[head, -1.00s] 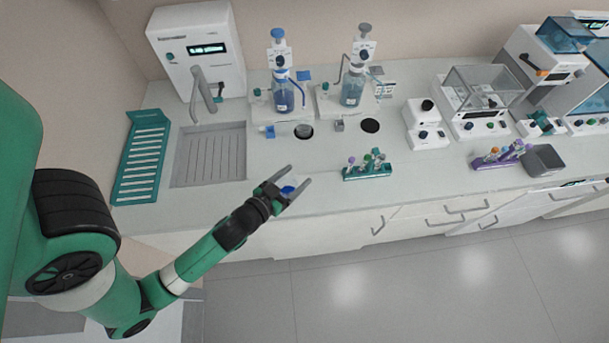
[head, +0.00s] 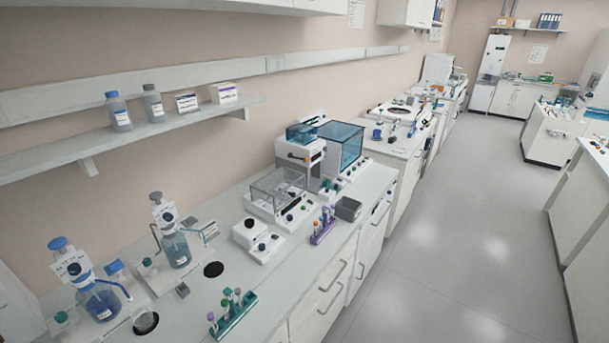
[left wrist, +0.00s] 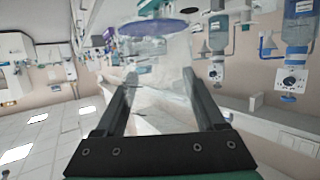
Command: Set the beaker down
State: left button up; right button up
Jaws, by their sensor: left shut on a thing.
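In the left wrist view my left gripper (left wrist: 159,80) is shut on a clear beaker (left wrist: 160,30). The glass is faint and see-through between the two fingers, and a blue-purple disc of liquid shows beyond the fingertips. The lab bench shows behind it at a steep tilt, and I cannot tell how far the beaker is from the bench top. In the head view neither gripper nor the beaker shows. My right gripper is in no view.
The bench carries two pump bottles (head: 98,300) (head: 176,248), a black round pad (head: 214,269), a green tube rack (head: 234,316), a purple tube rack (head: 323,230), a grey box (head: 347,208) and a balance (head: 277,195). Open floor (head: 440,240) lies to the right.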

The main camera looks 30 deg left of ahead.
pick_arm(q)
jog(key=w+d+m+t+h, duration=0.1)
jog(key=w+d+m+h, duration=0.4)
jog(key=d, duration=0.6)
jog(key=shift+w+d+r+h, duration=0.15)
jog(key=shift+d+h, duration=0.1)
jog(key=shift+h, duration=0.45)
jog(key=r+p, duration=0.3)
jog(key=p, duration=0.2)
jog(key=s+r+p, duration=0.1)
jog(key=r+p, duration=0.2)
jog(key=p, duration=0.3)
jog(key=r+p, duration=0.4)
jog(key=p, duration=0.1)
jog(key=shift+s+p, duration=0.2)
jog(key=shift+p, duration=0.15)
jog(key=shift+s+p, duration=0.15)
jog(key=shift+p, duration=0.25)
